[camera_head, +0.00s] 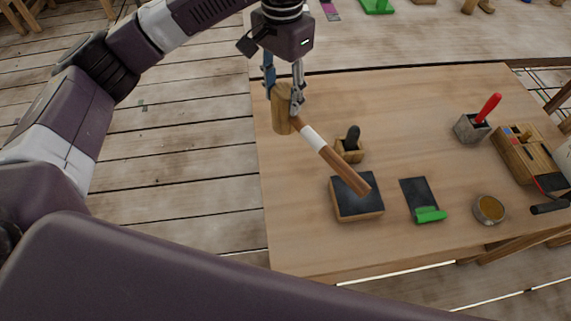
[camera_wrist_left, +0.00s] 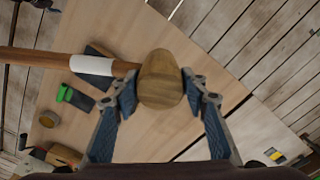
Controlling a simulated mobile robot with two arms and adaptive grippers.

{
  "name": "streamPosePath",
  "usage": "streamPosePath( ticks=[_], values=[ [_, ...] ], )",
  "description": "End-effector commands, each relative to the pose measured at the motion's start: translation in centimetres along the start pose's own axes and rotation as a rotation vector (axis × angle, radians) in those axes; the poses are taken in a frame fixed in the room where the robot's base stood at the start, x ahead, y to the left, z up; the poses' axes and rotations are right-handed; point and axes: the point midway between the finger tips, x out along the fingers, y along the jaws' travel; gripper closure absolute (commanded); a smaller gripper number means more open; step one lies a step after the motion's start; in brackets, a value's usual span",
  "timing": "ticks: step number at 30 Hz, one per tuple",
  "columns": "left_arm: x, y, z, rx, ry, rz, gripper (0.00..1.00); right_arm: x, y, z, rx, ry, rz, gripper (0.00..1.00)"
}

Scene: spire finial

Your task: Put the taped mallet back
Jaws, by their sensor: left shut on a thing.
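The taped mallet has a wooden barrel head (camera_head: 281,108) and a brown handle with a white tape band (camera_head: 312,138). My left gripper (camera_head: 284,100) is shut on the mallet head, above the far left part of the table. The handle slants down to the right, and its end shows in front of the black-topped block. In the left wrist view the mallet head (camera_wrist_left: 160,80) sits between the two fingertips, and the taped handle (camera_wrist_left: 92,65) runs off to the left. My right gripper is not in view.
The wooden table (camera_head: 300,240) bears a black-topped block (camera_head: 355,205), a small wooden holder with a dark knob (camera_head: 350,153), a black pad with a green piece (camera_head: 415,190), a round tin (camera_head: 489,209), a grey holder with a red-handled tool (camera_head: 470,130) and a wooden box (camera_head: 522,158). The table's left side is clear.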

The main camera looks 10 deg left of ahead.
Motion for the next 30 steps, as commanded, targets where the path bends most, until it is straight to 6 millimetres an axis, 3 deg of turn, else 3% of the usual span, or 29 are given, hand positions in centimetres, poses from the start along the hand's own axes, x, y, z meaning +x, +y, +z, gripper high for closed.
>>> streamPosePath(
  ticks=[7,11,18,30],
  values=[
    [-0.7,0.7,-1.6,0.083,0.001,0.001,0.93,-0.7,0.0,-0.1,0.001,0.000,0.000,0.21],
    [0.3,0.8,-1.7,0.094,-0.001,0.001,0.93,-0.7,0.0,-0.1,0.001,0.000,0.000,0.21],
    [5.6,0.8,-1.6,0.094,-0.004,0.004,0.93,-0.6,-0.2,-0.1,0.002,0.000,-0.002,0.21],
    [13.9,0.6,-1.7,0.093,0.001,-0.002,0.93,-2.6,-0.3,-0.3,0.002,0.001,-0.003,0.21]
  ],
)
